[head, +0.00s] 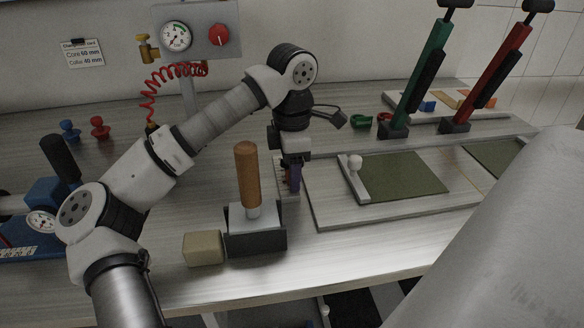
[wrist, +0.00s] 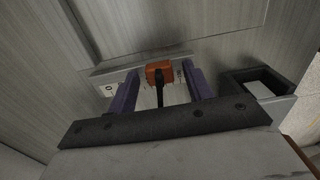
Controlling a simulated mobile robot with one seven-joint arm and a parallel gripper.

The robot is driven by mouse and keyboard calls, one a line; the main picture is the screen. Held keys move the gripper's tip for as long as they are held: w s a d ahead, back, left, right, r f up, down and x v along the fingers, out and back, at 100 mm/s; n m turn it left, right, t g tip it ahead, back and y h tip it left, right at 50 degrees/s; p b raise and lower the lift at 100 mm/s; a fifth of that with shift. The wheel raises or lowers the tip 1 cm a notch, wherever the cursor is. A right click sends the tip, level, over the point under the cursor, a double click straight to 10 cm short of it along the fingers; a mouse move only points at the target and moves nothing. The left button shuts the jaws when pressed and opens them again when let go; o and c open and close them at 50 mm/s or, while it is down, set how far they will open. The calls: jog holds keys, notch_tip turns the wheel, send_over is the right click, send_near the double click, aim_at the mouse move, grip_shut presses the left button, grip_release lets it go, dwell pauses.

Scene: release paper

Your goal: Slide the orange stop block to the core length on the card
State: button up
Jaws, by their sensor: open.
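The orange stop block (wrist: 158,70) sits on a pale ruled scale (wrist: 109,88) in the wrist view, with a 0 at the scale's left end. A dark upright piece stands in front of the block. My gripper (wrist: 162,82) is open, with its purple fingers on either side of the block and visible space beside each finger. Whether a finger touches it cannot be told. In the head view my gripper (head: 293,178) points down and hides the block. The card (head: 83,53) on the wall reads Core 60 mm and Collar 40 mm.
A wooden-handled tool (head: 247,180) stands in a dark holder (head: 258,240) near my gripper, beside a beige block (head: 203,249). A board with a green pad (head: 405,175) lies to the right. Green (head: 428,65) and red (head: 498,65) upright tools stand behind.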

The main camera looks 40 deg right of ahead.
grip_shut()
jog(key=shift+w+d+r, duration=0.15)
jog(key=shift+w+d, duration=0.1)
jog(key=shift+w, duration=0.15)
jog(key=shift+w+d+p, duration=0.3)
jog(key=shift+w+d, duration=0.1)
jog(key=shift+w, duration=0.25)
jog(key=shift+w+d+p, duration=0.3)
jog(key=shift+w+d, duration=0.1)
jog(key=shift+w, duration=0.25)
grip_release()
